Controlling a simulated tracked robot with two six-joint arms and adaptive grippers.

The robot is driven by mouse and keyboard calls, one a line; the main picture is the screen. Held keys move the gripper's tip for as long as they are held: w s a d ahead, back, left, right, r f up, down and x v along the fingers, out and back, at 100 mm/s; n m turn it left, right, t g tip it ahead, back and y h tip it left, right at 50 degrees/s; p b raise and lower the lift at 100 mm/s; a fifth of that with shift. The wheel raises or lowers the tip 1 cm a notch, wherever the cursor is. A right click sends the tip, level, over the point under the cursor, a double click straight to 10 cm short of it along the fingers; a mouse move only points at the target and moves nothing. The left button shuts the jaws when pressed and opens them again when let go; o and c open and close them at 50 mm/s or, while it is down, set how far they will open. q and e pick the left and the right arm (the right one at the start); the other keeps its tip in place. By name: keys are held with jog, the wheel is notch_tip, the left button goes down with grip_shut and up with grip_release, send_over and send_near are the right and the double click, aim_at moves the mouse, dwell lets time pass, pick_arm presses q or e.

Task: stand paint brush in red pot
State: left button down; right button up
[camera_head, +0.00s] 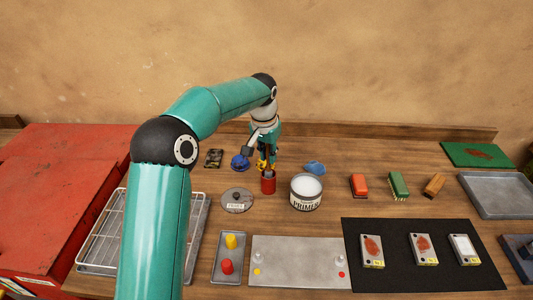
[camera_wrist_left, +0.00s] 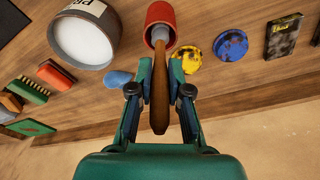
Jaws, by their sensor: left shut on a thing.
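The red pot (camera_head: 268,186) stands on the wooden bench, just left of the primer tin. In the left wrist view the red pot (camera_wrist_left: 160,14) is at the top middle. The paint brush (camera_wrist_left: 160,85) has a brown wooden handle that runs between my left gripper's fingers, with its far end at the pot's mouth. Whether its tip is inside the pot is hard to tell. My left gripper (camera_wrist_left: 160,95) is shut on the handle; in the head view the gripper (camera_head: 265,160) is right above the pot. My right gripper is not in view.
The primer tin (camera_head: 306,193) stands close right of the pot, and a grey lid (camera_head: 236,201) lies to its left. A blue lid (camera_head: 240,162) and a yellow one (camera_wrist_left: 186,59) lie nearby. Several brushes lie further right.

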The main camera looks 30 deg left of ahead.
pick_arm(q)
jog(key=c, duration=1)
grip_release()
jog(key=shift+c, duration=0.2)
jog(key=shift+r, duration=0.15)
notch_tip(320, 180, up, 12)
jog(key=s, duration=0.1)
jog(key=shift+s+f, duration=0.2)
jog(key=shift+s, duration=0.2)
jog(key=shift+d, duration=0.1)
